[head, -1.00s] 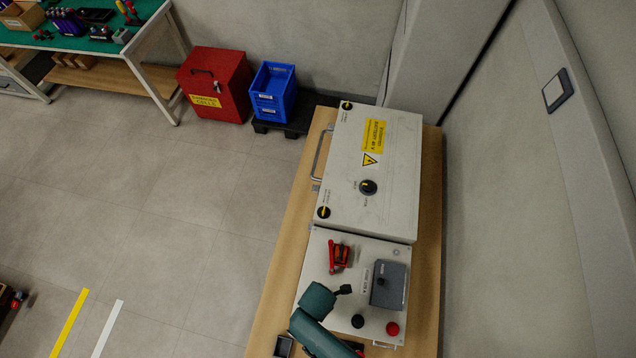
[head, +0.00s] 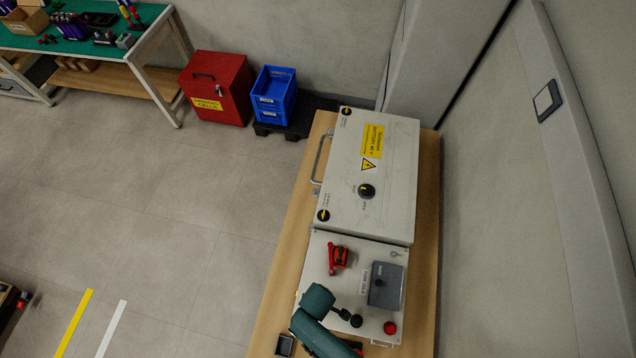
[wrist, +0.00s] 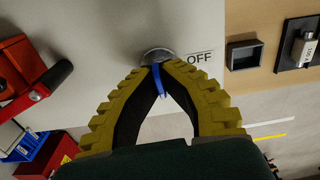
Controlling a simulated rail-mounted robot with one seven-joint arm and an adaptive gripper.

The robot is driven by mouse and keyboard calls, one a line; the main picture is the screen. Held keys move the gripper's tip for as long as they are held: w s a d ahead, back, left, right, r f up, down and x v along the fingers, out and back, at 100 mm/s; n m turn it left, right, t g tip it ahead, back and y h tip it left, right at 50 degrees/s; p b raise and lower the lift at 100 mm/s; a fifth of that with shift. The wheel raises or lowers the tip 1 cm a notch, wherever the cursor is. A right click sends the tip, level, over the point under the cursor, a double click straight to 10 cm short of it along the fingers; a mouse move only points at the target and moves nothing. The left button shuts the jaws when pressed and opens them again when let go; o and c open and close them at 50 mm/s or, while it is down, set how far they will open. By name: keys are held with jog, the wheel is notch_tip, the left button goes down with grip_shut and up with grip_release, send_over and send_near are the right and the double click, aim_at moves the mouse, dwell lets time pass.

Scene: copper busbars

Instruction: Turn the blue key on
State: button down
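The blue key (wrist: 160,82) sits in a round metal lock (wrist: 157,55) on the pale panel in the wrist view. An OFF label (wrist: 199,58) is printed just to the right of the lock. My gripper (wrist: 158,70) has its two yellow ribbed fingers closed in at the tips on either side of the key, and the tips appear to touch it. In the head view my arm reaches over the left side of the control panel (head: 314,262). The key cannot be made out there.
A small open dark holder (wrist: 245,55) lies on the wooden bench.

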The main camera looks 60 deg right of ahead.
jog(key=shift+s+f+m, duration=0.1)
jog(key=shift+m, duration=0.3)
jog(key=c, duration=1.2)
grip_release()
jog(key=shift+c, duration=0.2)
notch_tip(320, 180, up, 12)
